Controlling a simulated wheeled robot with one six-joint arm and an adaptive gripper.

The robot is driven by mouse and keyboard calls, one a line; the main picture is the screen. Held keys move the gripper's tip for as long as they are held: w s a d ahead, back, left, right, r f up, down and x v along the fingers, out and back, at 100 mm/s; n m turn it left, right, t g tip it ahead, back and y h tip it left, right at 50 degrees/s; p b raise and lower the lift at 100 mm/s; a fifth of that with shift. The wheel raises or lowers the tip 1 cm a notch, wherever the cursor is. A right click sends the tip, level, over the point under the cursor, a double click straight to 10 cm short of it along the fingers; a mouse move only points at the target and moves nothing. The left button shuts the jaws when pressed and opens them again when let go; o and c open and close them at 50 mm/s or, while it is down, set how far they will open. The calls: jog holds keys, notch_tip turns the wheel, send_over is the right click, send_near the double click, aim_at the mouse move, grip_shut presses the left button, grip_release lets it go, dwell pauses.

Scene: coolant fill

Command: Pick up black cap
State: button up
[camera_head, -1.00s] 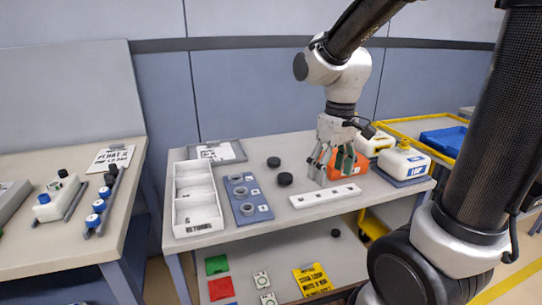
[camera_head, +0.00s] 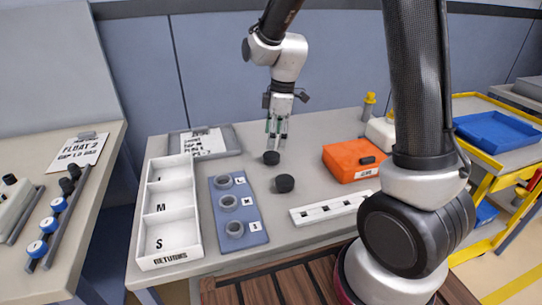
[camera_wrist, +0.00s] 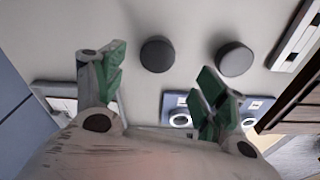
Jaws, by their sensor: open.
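A round black cap (camera_head: 271,157) lies on the grey table toward its back. A second black cap (camera_head: 285,183) lies nearer the front, to its right. My gripper (camera_head: 277,142) points down just above the farther cap, open and empty. In the wrist view, my gripper (camera_wrist: 160,78) has its green-padded fingers spread apart. The farther cap (camera_wrist: 157,55) shows between the lines of the fingers, a little beyond the tips. The nearer cap (camera_wrist: 235,60) shows to the right, outside the fingers. I cannot tell the exact height gap.
A blue plate with rings (camera_head: 240,212) and a white sorting tray (camera_head: 193,237) stand to the left. A white slotted strip (camera_head: 325,209) and an orange box (camera_head: 345,165) are to the right. A clipboard (camera_head: 228,141) lies behind.

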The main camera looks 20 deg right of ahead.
aim_at(272, 155)
jog(key=shift+f+n, duration=0.3)
jog(key=shift+f, duration=0.1)
jog(key=f, duration=0.4)
jog(key=a+f, duration=0.1)
jog(key=f, duration=0.2)
jog(key=shift+w, duration=0.25)
jog(key=c, duration=0.9)
